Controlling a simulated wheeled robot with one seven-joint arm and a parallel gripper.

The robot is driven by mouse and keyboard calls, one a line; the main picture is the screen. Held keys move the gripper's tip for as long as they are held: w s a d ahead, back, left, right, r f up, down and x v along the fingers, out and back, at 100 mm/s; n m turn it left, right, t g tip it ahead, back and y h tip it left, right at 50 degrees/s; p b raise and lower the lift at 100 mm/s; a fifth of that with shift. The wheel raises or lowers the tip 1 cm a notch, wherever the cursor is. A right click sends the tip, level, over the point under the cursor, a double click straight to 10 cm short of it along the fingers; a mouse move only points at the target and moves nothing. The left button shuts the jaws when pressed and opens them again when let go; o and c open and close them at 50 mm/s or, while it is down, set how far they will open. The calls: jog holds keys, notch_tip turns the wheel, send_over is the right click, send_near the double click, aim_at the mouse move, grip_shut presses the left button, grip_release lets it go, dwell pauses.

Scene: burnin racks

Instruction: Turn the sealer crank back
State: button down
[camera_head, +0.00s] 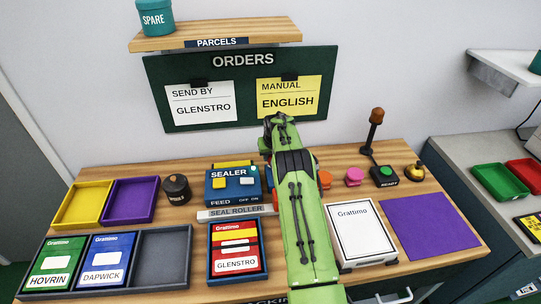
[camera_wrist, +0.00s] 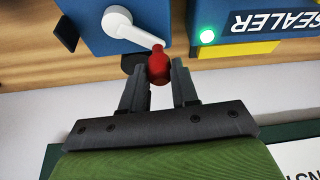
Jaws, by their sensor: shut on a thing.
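The blue sealer (camera_head: 220,197) stands at the back middle of the table. Its lettering is upside down in the wrist view (camera_wrist: 265,22), with a lit green lamp (camera_wrist: 207,36). The white crank (camera_wrist: 125,28) is on the sealer's blue side and ends in a red knob (camera_wrist: 158,70). My gripper (camera_wrist: 160,80) is shut on this red knob, one finger on each side. In the head view my green arm hides the crank and most of my gripper.
The seal roller (camera_head: 236,213) and a tray with a red Glenstro box (camera_head: 237,252) lie in front of the sealer. A white Grattimo box (camera_head: 358,234) and purple mat (camera_head: 432,227) lie right of my arm. An orders board (camera_head: 240,75) hangs behind.

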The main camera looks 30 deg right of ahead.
aim_at(270, 175)
jog(key=n, duration=0.2)
jog(key=s+a+n+y, duration=0.1)
jog(key=n, duration=0.1)
jog(key=shift+s+a+y+b, duration=0.1)
jog(key=shift+a+y+b, duration=0.05)
jog(key=shift+y+b, duration=0.15)
jog(key=shift+s+a+n+y+p, duration=0.2)
jog(key=shift+s+n+y, duration=0.2)
jog(key=shift+n, duration=0.65)
jog(key=shift+s+a+n+y+p, duration=0.15)
jog(key=shift+s+a+n+y, duration=0.2)
jog(key=shift+n, duration=0.7)
jog(key=shift+w+d, duration=0.1)
jog(key=shift+d, duration=0.05)
jog(key=c, duration=0.9)
grip_release()
jog(key=shift+o, duration=0.2)
jog(key=shift+r, duration=0.1)
